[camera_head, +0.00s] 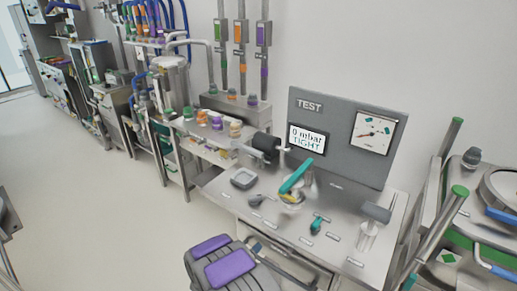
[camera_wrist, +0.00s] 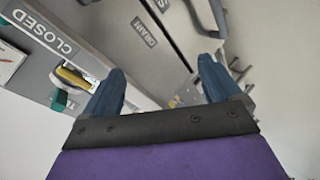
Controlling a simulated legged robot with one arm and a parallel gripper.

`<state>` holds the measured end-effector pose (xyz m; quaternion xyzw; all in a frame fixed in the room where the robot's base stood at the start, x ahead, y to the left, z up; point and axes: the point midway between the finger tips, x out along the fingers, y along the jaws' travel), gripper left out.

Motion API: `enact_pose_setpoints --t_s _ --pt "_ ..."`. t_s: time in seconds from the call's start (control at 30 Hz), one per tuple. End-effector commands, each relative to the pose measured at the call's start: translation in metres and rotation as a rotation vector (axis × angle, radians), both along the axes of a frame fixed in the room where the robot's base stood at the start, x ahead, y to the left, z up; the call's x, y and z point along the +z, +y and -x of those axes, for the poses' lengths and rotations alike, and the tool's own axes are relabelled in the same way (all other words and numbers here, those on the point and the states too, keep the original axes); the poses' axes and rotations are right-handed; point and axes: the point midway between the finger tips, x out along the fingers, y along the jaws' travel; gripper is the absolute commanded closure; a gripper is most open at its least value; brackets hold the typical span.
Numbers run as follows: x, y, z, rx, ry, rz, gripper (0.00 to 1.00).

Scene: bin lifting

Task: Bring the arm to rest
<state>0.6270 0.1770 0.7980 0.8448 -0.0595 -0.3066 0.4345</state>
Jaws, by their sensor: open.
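My gripper (camera_wrist: 163,85) shows in the wrist view as two blue fingers, spread apart with nothing between them. Beyond the fingers is a grey metal surface with a DRAIN label (camera_wrist: 143,31). In the head view, my grey and purple arm is low in the middle, in front of the test bench (camera_head: 335,225). The fingers cannot be made out clearly there.
Pipes and a vessel (camera_head: 500,187) stand at right. Open floor (camera_head: 80,190) lies at left.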

Motion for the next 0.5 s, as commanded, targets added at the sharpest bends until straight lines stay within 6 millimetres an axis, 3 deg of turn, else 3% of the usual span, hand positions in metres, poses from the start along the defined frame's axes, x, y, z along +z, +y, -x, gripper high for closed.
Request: enact_pose_setpoints --t_s 0.2,0.5 --pt "0.051 0.024 -0.013 0.028 0.081 -0.279 0.08" --pt "0.128 0.041 0.004 0.061 0.231 -0.578 0.08"
